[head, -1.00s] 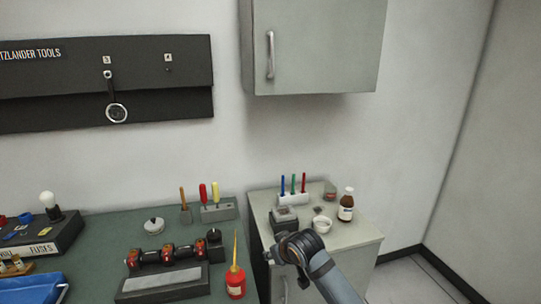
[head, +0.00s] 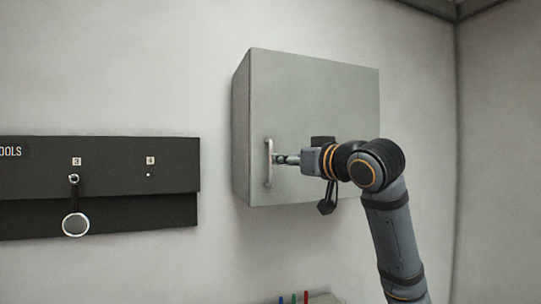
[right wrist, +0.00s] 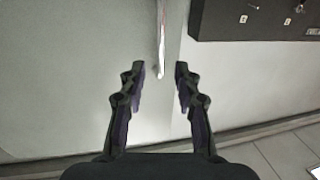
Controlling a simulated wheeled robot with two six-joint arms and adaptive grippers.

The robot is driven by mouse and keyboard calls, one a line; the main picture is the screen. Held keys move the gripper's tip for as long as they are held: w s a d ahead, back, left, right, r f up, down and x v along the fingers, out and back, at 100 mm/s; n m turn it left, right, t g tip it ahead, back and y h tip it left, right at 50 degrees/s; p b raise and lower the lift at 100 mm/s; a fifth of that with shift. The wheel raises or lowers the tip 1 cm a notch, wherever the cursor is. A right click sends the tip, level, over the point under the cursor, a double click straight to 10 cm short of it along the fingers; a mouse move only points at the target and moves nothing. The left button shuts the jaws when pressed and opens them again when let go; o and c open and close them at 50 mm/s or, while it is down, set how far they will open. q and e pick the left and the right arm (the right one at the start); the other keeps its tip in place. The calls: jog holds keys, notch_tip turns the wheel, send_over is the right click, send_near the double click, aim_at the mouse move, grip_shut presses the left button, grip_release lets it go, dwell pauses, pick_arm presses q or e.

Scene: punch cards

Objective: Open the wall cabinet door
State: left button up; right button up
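The grey wall cabinet (head: 241,130) hangs on the wall, and its door (head: 315,105) looks shut. A vertical metal handle (head: 268,163) is on the door's left side. My right gripper (head: 281,159) is at the handle, coming from the right. In the right wrist view, the two fingers of my right gripper (right wrist: 160,69) are open and apart. The handle (right wrist: 162,40) shows in line with the gap between the fingertips, its end near them. Whether a finger touches it I cannot tell. My left gripper is out of view.
A black tool board (head: 110,170) with a hanging ring tool (head: 75,215) is on the wall left of the cabinet. Pen tops (head: 293,298) show at the bottom edge. The wall between board and cabinet is clear.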

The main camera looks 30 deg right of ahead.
jog(key=p, duration=0.3)
send_over(271, 185)
jog(key=shift+w+d, duration=0.2)
jog(key=shift+w, duration=0.05)
jog(key=c, duration=0.3)
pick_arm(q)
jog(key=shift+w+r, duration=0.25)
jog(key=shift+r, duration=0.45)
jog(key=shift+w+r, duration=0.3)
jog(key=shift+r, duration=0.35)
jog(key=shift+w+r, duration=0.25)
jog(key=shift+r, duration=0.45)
pick_arm(e)
grip_shut()
